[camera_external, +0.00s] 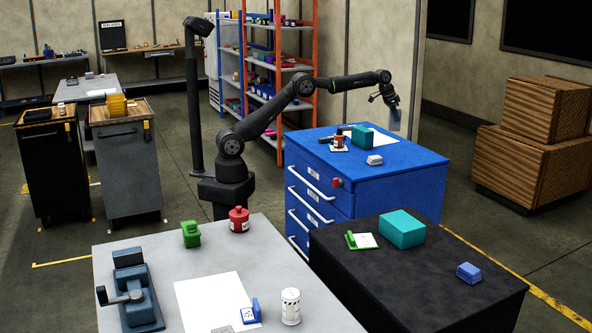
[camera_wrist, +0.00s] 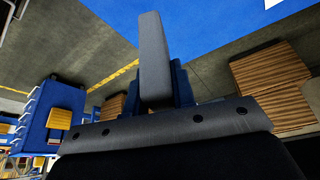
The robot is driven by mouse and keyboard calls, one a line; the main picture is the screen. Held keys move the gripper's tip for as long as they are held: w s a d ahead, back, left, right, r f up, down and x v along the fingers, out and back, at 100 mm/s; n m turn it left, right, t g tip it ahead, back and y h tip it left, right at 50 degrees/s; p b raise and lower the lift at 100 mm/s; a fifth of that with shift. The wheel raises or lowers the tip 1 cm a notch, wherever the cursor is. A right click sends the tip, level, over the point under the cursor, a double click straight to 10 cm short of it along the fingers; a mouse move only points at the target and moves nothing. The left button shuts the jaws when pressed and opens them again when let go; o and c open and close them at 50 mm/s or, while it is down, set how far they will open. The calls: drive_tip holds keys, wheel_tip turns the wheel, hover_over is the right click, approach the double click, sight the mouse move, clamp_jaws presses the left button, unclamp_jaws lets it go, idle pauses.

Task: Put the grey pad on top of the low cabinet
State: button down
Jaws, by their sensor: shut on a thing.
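My gripper (camera_external: 389,101) is shut on the grey pad (camera_external: 394,119) and holds it in the air, hanging down, above the back right part of the blue drawer cabinet (camera_external: 400,172). In the wrist view the pad (camera_wrist: 153,58) stands out lengthwise from between the fingers (camera_wrist: 165,92). A black-topped low cabinet (camera_external: 400,275) stands in front of the blue one, its top lower. The pad is apart from both tops. I cannot tell its exact height above the blue top.
The blue top holds a green box (camera_external: 362,137), a red-brown jar (camera_external: 340,141) and a small white block (camera_external: 375,160). The black top holds a teal box (camera_external: 402,229), a green holder (camera_external: 361,240) and a blue block (camera_external: 468,272); its front middle is clear. Wooden crates (camera_external: 535,145) stand right.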

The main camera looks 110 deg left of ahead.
drive_tip(key=s+a+n+y, duration=0.1)
drive_tip(key=s+a+n, duration=0.3)
drive_tip(key=s+a, duration=2.5)
drive_tip(key=shift+g, duration=0.3)
drive_tip(key=shift+s+d+f, duration=0.3)
drive_tip(key=shift+s+f, duration=0.1)
drive_tip(key=shift+f, duration=2.1)
drive_tip(key=shift+s+d+f, duration=0.35)
drive_tip(key=shift+s+f, duration=0.05)
drive_tip(key=shift+f, duration=2.05)
drive_tip(key=shift+s+d+f, duration=0.3)
drive_tip(key=shift+s+f, duration=0.1)
drive_tip(key=shift+f, duration=2.1)
drive_tip(key=c, duration=1.2)
unclamp_jaws()
drive_tip(key=shift+f, duration=0.15)
